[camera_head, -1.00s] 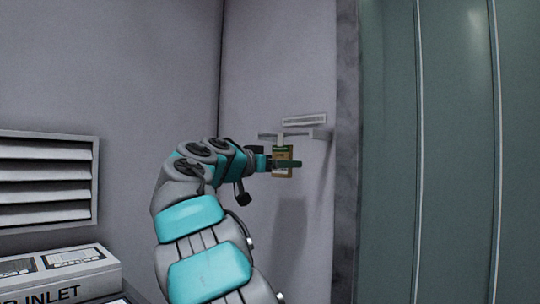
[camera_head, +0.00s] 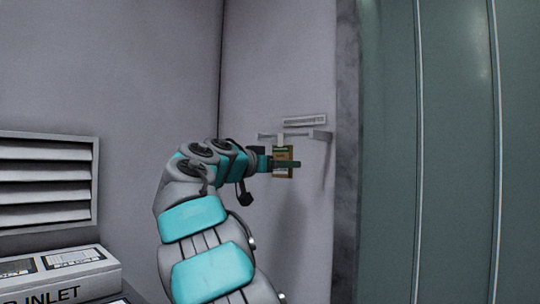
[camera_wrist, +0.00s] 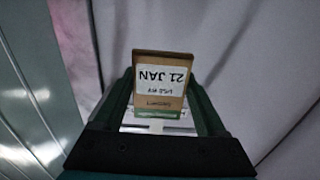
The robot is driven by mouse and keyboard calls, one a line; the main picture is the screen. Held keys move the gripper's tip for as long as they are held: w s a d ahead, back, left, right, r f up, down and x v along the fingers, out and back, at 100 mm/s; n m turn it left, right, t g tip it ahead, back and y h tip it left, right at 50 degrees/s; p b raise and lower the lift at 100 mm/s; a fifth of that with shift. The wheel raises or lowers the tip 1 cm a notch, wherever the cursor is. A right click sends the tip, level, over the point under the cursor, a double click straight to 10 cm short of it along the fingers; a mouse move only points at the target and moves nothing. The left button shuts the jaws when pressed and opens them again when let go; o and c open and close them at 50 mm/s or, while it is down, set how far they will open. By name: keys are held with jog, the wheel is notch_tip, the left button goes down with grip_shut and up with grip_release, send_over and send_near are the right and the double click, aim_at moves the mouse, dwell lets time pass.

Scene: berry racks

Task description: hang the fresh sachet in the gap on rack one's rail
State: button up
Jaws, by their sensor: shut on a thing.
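The sachet (camera_head: 282,158) is a small brown packet with a green top band and a white label, at the wall rail in the head view. In the wrist view the sachet (camera_wrist: 160,85) stands between the fingers, its label reading upside down "21 JAN". My gripper (camera_head: 286,164) is shut on it; its fingers also show in the wrist view (camera_wrist: 161,110). The rail (camera_head: 318,134) is a light grey bar on the wall, with a pale piece above the sachet against it. I cannot tell whether the sachet hangs on the rail.
A small label plate (camera_head: 305,121) is fixed above the rail. A green ribbed panel (camera_head: 450,150) stands to the right. A louvred vent (camera_head: 45,180) and a white box marked "INLET" (camera_head: 65,275) are at the left.

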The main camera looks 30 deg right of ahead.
jog(key=shift+r, duration=0.25)
jog(key=shift+r+p, duration=0.3)
jog(key=shift+r, duration=0.05)
jog(key=shift+r, duration=0.15)
jog(key=shift+a, duration=0.1)
jog(key=b+v, duration=0.1)
jog(key=v, duration=0.8)
dwell(1.1)
dwell(0.3)
